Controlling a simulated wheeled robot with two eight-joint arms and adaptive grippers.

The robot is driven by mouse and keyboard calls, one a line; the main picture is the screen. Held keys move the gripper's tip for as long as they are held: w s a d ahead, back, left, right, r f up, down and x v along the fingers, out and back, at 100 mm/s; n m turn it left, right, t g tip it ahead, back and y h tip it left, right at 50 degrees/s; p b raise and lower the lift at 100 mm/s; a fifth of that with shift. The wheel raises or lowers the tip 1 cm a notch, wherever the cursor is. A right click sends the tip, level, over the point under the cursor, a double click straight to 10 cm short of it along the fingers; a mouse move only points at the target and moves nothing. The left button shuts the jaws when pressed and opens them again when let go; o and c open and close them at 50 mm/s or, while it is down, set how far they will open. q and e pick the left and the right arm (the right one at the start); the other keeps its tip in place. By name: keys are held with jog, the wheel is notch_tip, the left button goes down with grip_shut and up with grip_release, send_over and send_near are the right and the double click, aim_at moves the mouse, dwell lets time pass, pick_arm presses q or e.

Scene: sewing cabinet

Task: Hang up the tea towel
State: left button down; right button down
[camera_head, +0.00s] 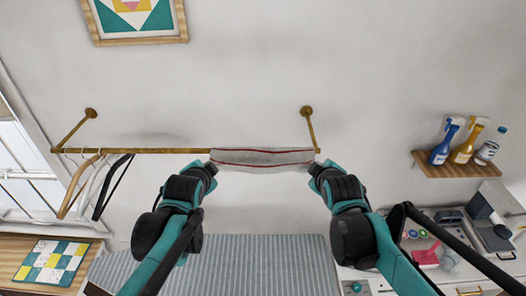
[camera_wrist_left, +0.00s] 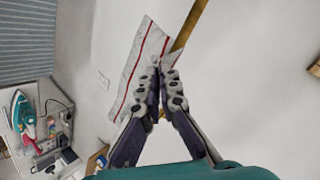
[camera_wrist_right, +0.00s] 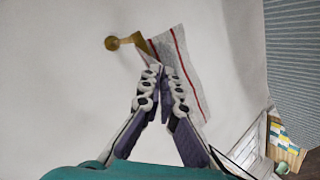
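The tea towel (camera_head: 262,161) is pale grey with red stripes. It is stretched sideways at the right part of the brass wall rail (camera_head: 150,151) and hides that part of it. I cannot tell whether it rests on the rail. My left gripper (camera_head: 212,164) is shut on the towel's left end, and my right gripper (camera_head: 315,166) on its right end. The left wrist view shows the towel (camera_wrist_left: 143,65) at the closed fingertips (camera_wrist_left: 160,72), with the rail (camera_wrist_left: 190,25) beyond. The right wrist view shows the towel (camera_wrist_right: 185,70) at the fingertips (camera_wrist_right: 161,72).
Several hangers (camera_head: 90,185) hang on the rail's left part. The right rail bracket (camera_head: 308,125) is close to my right gripper. A striped ironing surface (camera_head: 255,262) lies below. A shelf (camera_head: 460,170) with bottles is at the right.

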pick_arm(q)
jog(key=shift+s+f, duration=0.35)
jog(key=shift+f, duration=0.05)
pick_arm(e)
jog(key=shift+s+f, duration=0.35)
jog(key=shift+f, duration=0.05)
jog(key=shift+w, duration=0.1)
pick_arm(q)
jog(key=c, duration=1.5)
grip_release()
jog(key=shift+w, duration=0.1)
jog(key=shift+c, duration=0.2)
pick_arm(e)
jog(key=c, duration=1.5)
grip_release()
jog(key=shift+c, duration=0.2)
pick_arm(q)
jog(key=shift+f, duration=0.1)
pick_arm(e)
jog(key=shift+f, duration=0.1)
